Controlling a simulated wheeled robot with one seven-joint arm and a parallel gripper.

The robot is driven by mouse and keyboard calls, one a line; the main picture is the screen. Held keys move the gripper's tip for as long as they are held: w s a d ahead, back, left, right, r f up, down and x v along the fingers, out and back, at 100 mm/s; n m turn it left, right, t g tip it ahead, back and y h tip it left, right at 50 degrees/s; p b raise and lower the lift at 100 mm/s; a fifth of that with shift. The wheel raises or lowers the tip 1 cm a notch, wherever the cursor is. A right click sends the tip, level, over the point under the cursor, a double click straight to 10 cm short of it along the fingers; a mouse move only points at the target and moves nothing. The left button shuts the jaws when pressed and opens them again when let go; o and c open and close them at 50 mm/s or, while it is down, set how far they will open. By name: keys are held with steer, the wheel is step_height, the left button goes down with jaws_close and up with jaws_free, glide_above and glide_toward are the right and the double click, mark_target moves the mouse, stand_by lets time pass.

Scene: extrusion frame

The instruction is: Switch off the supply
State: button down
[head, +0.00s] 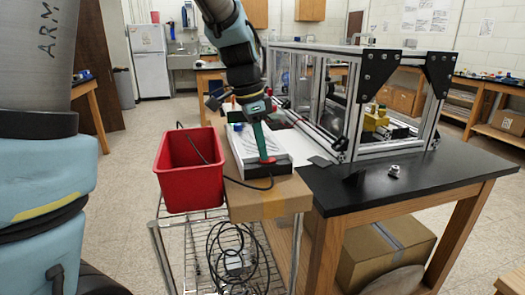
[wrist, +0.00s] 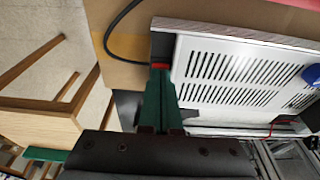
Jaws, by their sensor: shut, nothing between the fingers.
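The supply (head: 245,150) is a white box with a slotted cover, lying on a cardboard box in the head view. Its slotted cover (wrist: 245,75) fills the right of the wrist view. My gripper (head: 266,154) points down at the supply's near end, its green fingers shut and empty. In the wrist view the fingertips (wrist: 159,76) are beside the cover's left edge, close to a small red part (wrist: 160,66) by a dark end piece. I cannot tell whether they touch it. The fingers partly hide this end, and the switch position cannot be read.
A red bin (head: 188,180) stands left of the supply. A black cable (head: 245,184) loops from the supply's near end. The cardboard box (head: 270,202) rests on a wire cart (head: 165,245). An aluminium extrusion frame (head: 345,100) stands right on a black-topped table (head: 400,185).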

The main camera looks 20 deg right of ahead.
steer(key=shift+f, duration=0.1)
steer(key=shift+d, duration=0.1)
steer(key=shift+s+d+r+p, duration=0.1)
steer(key=shift+d+r+p, duration=0.1)
steer(key=shift+d+p, duration=0.35)
steer(key=shift+d+r, duration=0.1)
